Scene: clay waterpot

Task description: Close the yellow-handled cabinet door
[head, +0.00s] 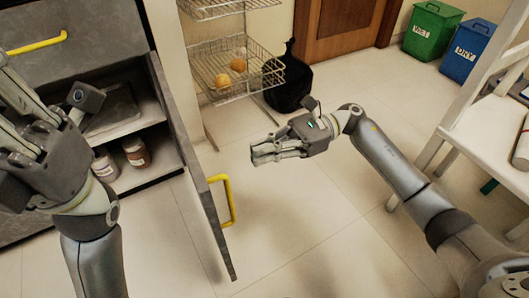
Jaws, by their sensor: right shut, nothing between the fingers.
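The grey cabinet door (208,215) stands open, jutting out from the cabinet toward me, seen nearly edge-on. Its yellow handle (228,200) is on the right-hand face. My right gripper (256,153) is shut and empty, in the air to the upper right of the handle and apart from it. My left gripper (75,108) is at the left, in front of the open cabinet (160,160); part of it and its arm hide some of the cabinet's inside, and its fingers do not show clearly enough to tell their state.
Jars (136,152) stand on the cabinet's lower shelf. A drawer with a yellow handle (38,44) is above. A wire rack (222,75) with round fruit and a black bag (290,82) stand behind. A white chair (490,130) and bins (432,30) are right. Floor right of the door is clear.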

